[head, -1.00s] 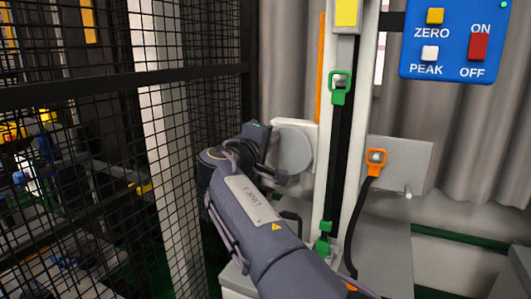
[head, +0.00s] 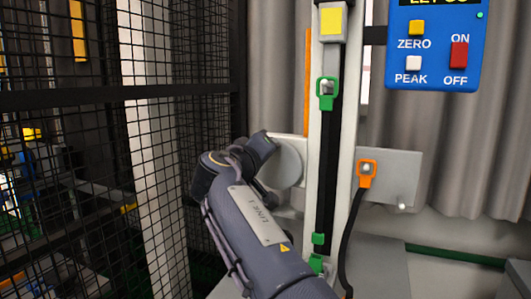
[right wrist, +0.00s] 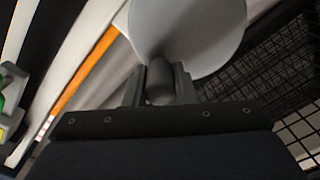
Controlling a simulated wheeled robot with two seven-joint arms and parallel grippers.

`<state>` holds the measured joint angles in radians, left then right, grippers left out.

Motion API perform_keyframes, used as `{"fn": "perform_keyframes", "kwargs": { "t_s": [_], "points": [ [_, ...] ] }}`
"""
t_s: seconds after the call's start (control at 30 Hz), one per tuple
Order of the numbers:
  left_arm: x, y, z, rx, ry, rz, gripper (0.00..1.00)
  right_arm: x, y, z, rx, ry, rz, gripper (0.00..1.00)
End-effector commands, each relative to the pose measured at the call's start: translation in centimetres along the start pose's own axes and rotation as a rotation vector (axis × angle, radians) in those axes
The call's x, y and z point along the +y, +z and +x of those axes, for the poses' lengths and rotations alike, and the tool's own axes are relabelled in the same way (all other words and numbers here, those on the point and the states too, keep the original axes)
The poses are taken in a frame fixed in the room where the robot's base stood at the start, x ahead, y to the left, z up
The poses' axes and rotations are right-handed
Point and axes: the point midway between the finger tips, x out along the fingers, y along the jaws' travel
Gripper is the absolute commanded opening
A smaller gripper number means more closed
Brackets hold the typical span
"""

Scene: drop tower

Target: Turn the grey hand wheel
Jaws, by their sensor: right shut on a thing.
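The grey hand wheel (head: 287,163) is a round disc on a pale plate, left of the tall drop tower. My right arm reaches up to it from below, and its dark gripper partly covers the wheel's left side. In the right wrist view the wheel (right wrist: 195,30) fills the top centre. There my right gripper (right wrist: 159,78) is shut around the wheel's dark grey knob (right wrist: 158,92), one finger on each side. In the head view the knob and fingertips are hidden behind the gripper. My left gripper is not in view.
A black mesh fence (head: 180,150) stands close on the left. The tower's rail (head: 327,150) carries a green bracket (head: 327,93). An orange-framed bracket (head: 367,173) with a black cable is to its right. A blue panel (head: 435,55) has a display cut off by the top edge.

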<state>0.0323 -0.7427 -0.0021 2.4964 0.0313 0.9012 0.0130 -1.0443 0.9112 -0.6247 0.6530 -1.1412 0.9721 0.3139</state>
Motion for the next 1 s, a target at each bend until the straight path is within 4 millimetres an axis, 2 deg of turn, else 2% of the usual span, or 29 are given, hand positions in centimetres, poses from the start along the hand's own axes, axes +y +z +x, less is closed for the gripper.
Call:
{"fn": "perform_keyframes", "kwargs": {
  "t_s": [0.27,0.3,0.47,0.77,0.87,1.0],
  "points": [
    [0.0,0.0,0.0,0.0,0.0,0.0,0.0,0.2,0.1,0.1,-0.004,0.004,0.001,0.01],
    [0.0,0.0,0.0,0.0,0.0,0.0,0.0,0.2,0.1,0.1,-0.004,0.004,0.001,0.26],
    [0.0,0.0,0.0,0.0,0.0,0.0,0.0,0.1,0.1,0.1,-0.004,0.003,0.0,0.46],
    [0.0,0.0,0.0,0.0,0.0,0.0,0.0,0.0,0.1,-0.2,-0.002,0.0,-0.001,0.46],
    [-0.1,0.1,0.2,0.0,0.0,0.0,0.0,0.0,0.1,-1.1,-0.001,0.0,0.0,0.46],
    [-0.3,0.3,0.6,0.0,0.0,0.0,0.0,0.0,0.0,-3.5,0.001,0.0,-0.001,0.46]
  ]
}}
